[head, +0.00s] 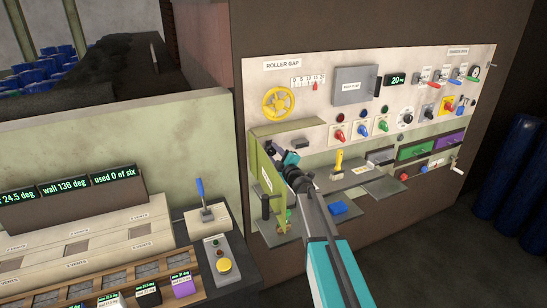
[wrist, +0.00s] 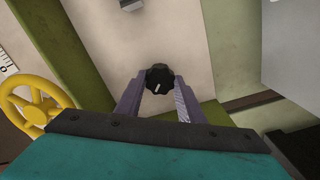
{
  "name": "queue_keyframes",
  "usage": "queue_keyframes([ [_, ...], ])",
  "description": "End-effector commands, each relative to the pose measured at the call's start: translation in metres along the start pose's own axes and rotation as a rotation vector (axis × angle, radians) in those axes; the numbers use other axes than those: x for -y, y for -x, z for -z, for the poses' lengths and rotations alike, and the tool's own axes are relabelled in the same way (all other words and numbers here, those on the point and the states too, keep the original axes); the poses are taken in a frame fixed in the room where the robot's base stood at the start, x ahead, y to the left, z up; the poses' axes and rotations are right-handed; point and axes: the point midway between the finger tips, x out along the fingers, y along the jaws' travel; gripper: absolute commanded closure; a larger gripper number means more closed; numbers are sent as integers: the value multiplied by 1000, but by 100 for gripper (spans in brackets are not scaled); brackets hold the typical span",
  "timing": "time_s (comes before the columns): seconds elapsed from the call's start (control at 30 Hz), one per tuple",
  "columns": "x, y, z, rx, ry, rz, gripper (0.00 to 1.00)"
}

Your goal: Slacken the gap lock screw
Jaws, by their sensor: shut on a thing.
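A black lobed knob (wrist: 159,78) with a white mark on its face sits between my fingertips in the wrist view; I take it for the gap lock screw. My gripper (wrist: 159,86) is shut on it, with one grey-purple finger along each side. In the head view my gripper (head: 279,148) reaches the panel below the yellow handwheel (head: 278,103), and the knob is hidden or too small to make out there. The handwheel also shows at the left in the wrist view (wrist: 36,104).
The roller gap scale (head: 308,81) with a red pointer is above and right of my gripper. A grey box (head: 354,86) and several coloured switches lie to the right. A yellow-handled lever (head: 338,163) stands on the ledge.

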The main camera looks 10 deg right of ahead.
Motion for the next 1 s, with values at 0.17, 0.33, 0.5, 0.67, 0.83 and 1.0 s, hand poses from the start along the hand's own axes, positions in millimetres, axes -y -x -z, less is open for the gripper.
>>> queue_keyframes([
  [0.17, 4, 0, -1, 0, 168, 1, 88],
  [0.33, 4, 0, -2, 0, 329, 1, 88],
  [0.5, 4, 0, -1, -1, 490, 1, 88],
  [0.67, 5, 0, -2, -1, 626, 1, 88],
  [0.83, 4, 0, -1, -1, 737, 1, 88],
  [1.0, 3, 0, -1, 0, 806, 1, 88],
])
